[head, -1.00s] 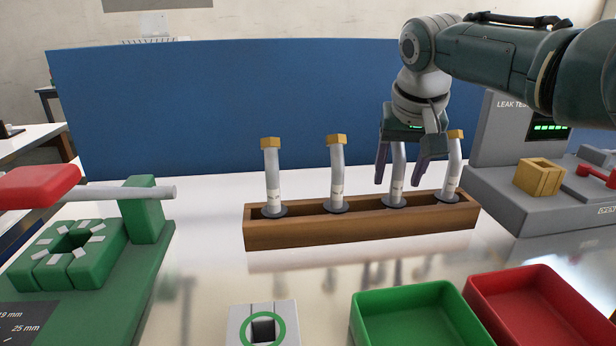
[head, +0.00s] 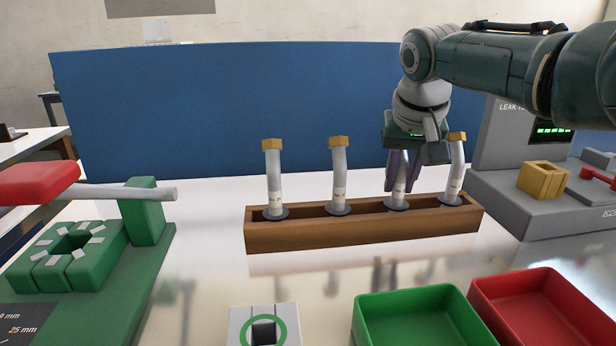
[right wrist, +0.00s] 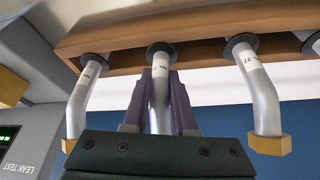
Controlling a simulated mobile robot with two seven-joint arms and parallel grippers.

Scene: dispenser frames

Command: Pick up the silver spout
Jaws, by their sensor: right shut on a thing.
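Several silver spouts with gold hex ends stand upright in a wooden rack (head: 360,233). My right gripper (head: 399,188) is shut on the third silver spout from the left (head: 398,200), which still stands in the rack with its dark collar at the rack top. In the right wrist view the purple fingers (right wrist: 160,76) close on both sides of this spout (right wrist: 160,96); its upper end is hidden by the gripper body. The other spouts (head: 273,180), (head: 338,175) and (head: 455,172) are apart from the fingers. My left gripper is out of view.
A spout stands close to the right of the gripper. The grey leak tester (head: 560,213) is further right. A green tray (head: 420,335) and red tray (head: 540,310) lie in front. A green fixture (head: 145,215) with a red-handled lever stands left.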

